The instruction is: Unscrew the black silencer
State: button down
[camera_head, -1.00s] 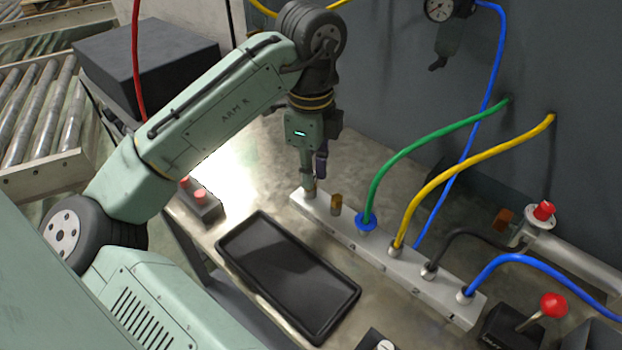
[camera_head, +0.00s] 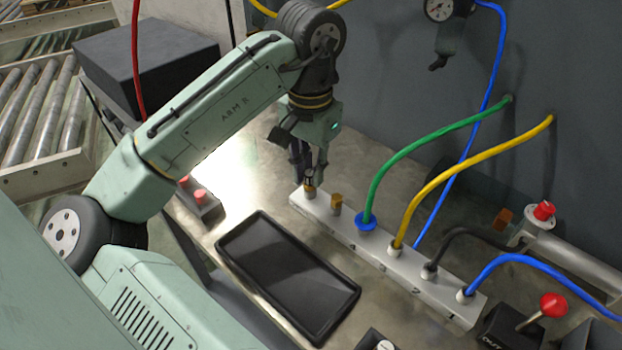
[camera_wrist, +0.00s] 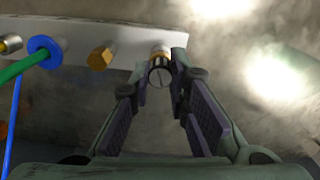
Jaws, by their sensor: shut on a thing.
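The black silencer (camera_wrist: 160,76), with a slotted dark end and a brass base, sits at the far left end of the pale manifold (camera_head: 345,228) in the head view. It also shows in the head view (camera_head: 309,180), small and partly covered by the fingers. My gripper (camera_wrist: 161,75) points down over that end. It is shut on the silencer, one fingertip on each side. The brass base still meets the manifold. I cannot tell how far its thread is turned.
A brass fitting (camera_head: 336,203) stands beside the silencer, then a blue collar (camera_head: 366,221) with a green hose. Yellow, black and blue hoses follow along the manifold. An empty black tray (camera_head: 270,250) lies in front. Red buttons (camera_head: 200,193) stand to the left.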

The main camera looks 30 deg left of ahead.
jog(key=n, duration=0.4)
jog(key=shift+s+n, duration=0.1)
jog(key=shift+n, duration=0.3)
jog(key=n, duration=0.5)
jog(key=c, duration=1.7)
grip_release()
jog(key=shift+o, duration=0.2)
